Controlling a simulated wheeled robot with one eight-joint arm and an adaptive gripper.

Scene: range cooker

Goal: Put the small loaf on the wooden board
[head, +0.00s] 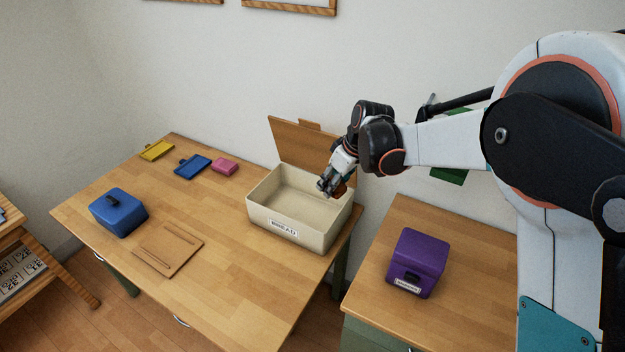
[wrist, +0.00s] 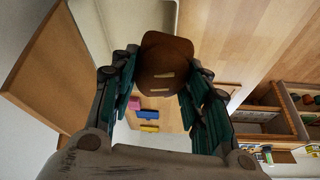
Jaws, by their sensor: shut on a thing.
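My gripper (head: 326,187) is over the right part of the open cream bread bin (head: 262,222), near its rim. It is shut on the small brown loaf (wrist: 166,62), which shows between the fingers in the wrist view and has pale slash marks on it. In the head view the loaf is mostly hidden behind the gripper. The wooden board (head: 168,250) lies flat and bare on the table, left of the bin.
The bin's wooden lid (head: 300,140) stands raised behind it. A blue box (head: 118,213) sits left of the board. Yellow (head: 156,151), blue (head: 192,167) and pink (head: 225,166) items lie at the back. A purple box (head: 417,262) stands on the right-hand counter. The table's front is clear.

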